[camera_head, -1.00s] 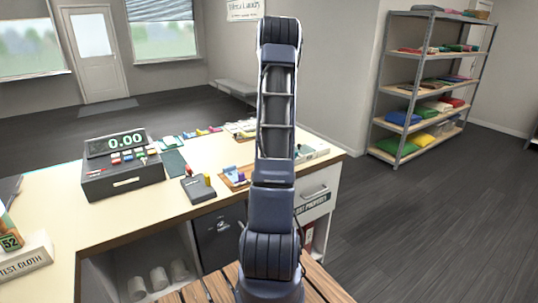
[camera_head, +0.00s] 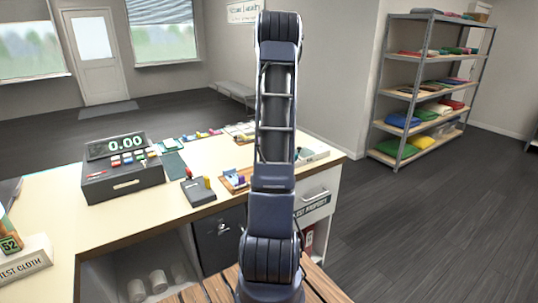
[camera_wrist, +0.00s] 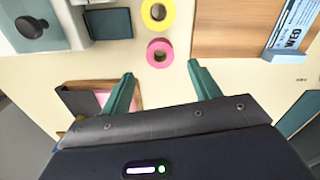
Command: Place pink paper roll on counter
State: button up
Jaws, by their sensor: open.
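The height of the fingers above the counter is hard to judge. In the head view the counter (camera_head: 52,207) shows, but I cannot pick out the pink roll there.
A cash register (camera_head: 122,178) and a small dark device (camera_head: 198,192) stand on the counter. In the wrist view, a dark tray with pink contents (camera_wrist: 98,98) is left of the fingers, and a wooden board (camera_wrist: 225,35) is right. Metal shelving (camera_head: 428,95) stands beyond.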

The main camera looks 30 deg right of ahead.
notch_tip(320, 180, up, 6)
jog(key=s+a+r+t, duration=0.1)
jog(key=s+a+r, duration=0.35)
jog(key=a, duration=0.35)
jog(key=s+a+r+m+h, duration=0.1)
jog(key=s+a+r, duration=0.35)
jog(key=a, duration=0.35)
jog(key=s+a+r+t, duration=0.1)
jog(key=s+a+r, duration=0.2)
jog(key=a+r, duration=0.4)
jog(key=s+a+f+t, duration=0.1)
jog(key=s+a, duration=0.5)
jog(key=s, duration=0.4)
jog(key=s+a+f+m+t+y, duration=0.1)
jog(key=s+a, duration=0.6)
jog(key=s, duration=0.3)
jog(key=shift+a+t, duration=0.2)
jog(key=shift+t, duration=0.1)
